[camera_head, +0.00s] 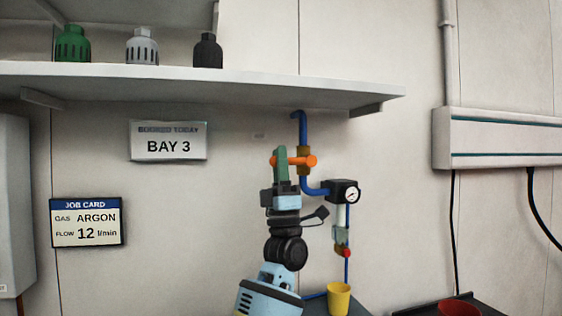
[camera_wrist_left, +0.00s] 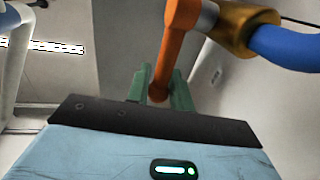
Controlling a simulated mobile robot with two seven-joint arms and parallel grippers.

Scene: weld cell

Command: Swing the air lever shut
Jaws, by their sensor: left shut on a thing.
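The air lever (camera_head: 297,161) is an orange bar on a brass valve body (camera_head: 304,158) in the blue air pipe (camera_head: 303,128) on the wall. In the head view it lies about level, across the pipe. My left gripper (camera_head: 280,160) has its green fingers at the lever's left end. In the left wrist view, the orange lever (camera_wrist_left: 175,55) runs down between the green fingers (camera_wrist_left: 162,92), and my left gripper is shut on it. The fingers hide part of the lever's end. My right gripper is not in view.
A pressure gauge (camera_head: 350,193) and regulator sit right of the pipe, close to my wrist. A yellow cup (camera_head: 339,298) stands below. A shelf (camera_head: 200,82) with several caps runs overhead. Signs hang at left, and a grey wall box (camera_head: 500,140) is at right.

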